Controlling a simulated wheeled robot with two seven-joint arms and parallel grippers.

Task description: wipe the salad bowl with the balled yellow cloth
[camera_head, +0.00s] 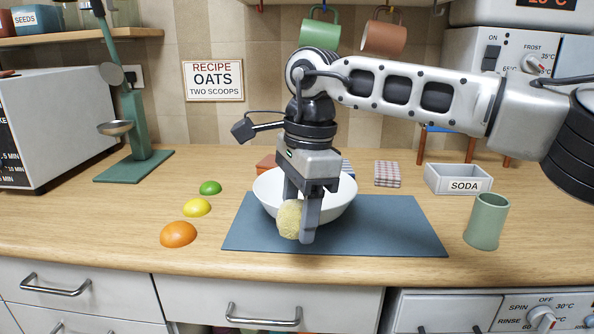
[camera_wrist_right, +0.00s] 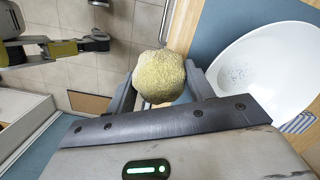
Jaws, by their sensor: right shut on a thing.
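The white salad bowl (camera_head: 336,207) stands upright on a blue mat (camera_head: 400,228) on the counter. My right gripper (camera_head: 298,234) points down in front of the bowl's near side and is shut on the balled yellow cloth (camera_head: 288,219). The right wrist view shows the cloth (camera_wrist_right: 159,76) between the two fingers, apart from the bowl (camera_wrist_right: 262,75), whose inside has a pale speckled patch. In the head view I cannot tell whether the cloth touches the bowl's outside. My left gripper is not clearly in view in the head view.
Orange (camera_head: 178,234), yellow (camera_head: 197,207) and green (camera_head: 210,188) domed pieces lie left of the mat. A green cup (camera_head: 487,221) and a white SODA tray (camera_head: 458,179) stand to the right. A green stand (camera_head: 135,140) with a ladle is at the back left.

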